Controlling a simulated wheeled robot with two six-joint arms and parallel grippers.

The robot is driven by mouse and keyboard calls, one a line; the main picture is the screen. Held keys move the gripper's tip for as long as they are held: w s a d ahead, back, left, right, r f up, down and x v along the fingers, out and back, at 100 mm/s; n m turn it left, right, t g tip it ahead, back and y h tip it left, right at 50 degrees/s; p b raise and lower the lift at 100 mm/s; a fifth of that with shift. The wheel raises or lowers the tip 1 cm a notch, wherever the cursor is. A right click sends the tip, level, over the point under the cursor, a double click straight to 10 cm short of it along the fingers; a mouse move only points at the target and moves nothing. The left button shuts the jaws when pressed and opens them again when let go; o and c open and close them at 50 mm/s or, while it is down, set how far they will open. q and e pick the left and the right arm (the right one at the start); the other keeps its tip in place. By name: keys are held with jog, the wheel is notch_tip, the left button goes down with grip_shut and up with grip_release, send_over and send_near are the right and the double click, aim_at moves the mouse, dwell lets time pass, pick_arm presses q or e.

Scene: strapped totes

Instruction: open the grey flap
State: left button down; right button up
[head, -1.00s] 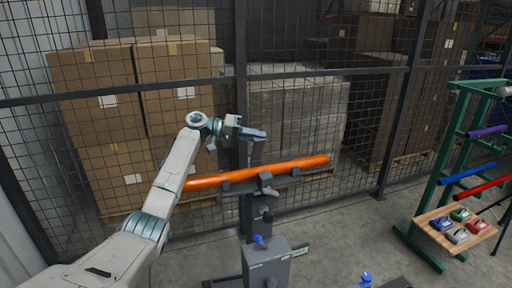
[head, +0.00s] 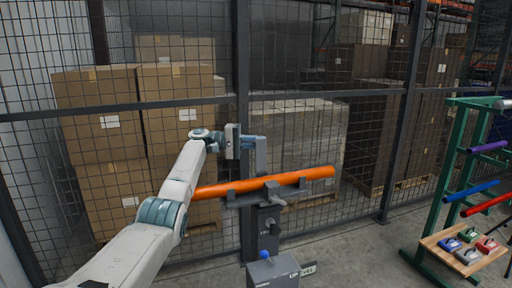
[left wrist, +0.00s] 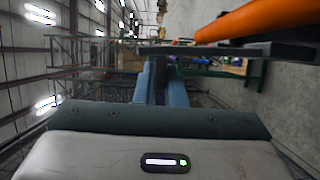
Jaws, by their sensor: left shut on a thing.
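My left gripper (head: 250,146) is in front of the dark fence post, above the orange bar (head: 290,181). Its blue-grey fingers also show in the left wrist view (left wrist: 162,85), close together. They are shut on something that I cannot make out. I cannot tell for certain which grey part is the flap. A grey box (head: 273,274) with a blue knob (head: 264,256) stands at the bottom, below the gripper. A grey plate with a handle (head: 268,222) sits on the post between bar and box. My right gripper is not in view.
The orange bar lies in a dark cradle (head: 243,197) close under the gripper. A wire fence (head: 330,97) stands behind, with stacked cartons (head: 108,122) beyond it. A green rack (head: 447,160) with coloured bars and a wooden shelf (head: 435,245) is at right.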

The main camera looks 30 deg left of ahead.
pick_arm(q)
jog(key=shift+w+a+r, duration=0.1)
jog(key=shift+r, duration=0.05)
jog(key=c, duration=1.6)
grip_release()
jog(key=shift+w, duration=0.1)
jog(key=shift+o, duration=0.4)
jog(key=shift+w+f, duration=0.2)
jog(key=shift+f, duration=0.1)
jog(key=b+v, duration=0.4)
jog(key=v, duration=0.6)
jog(key=shift+s+a, duration=0.15)
jog(key=shift+a, duration=0.1)
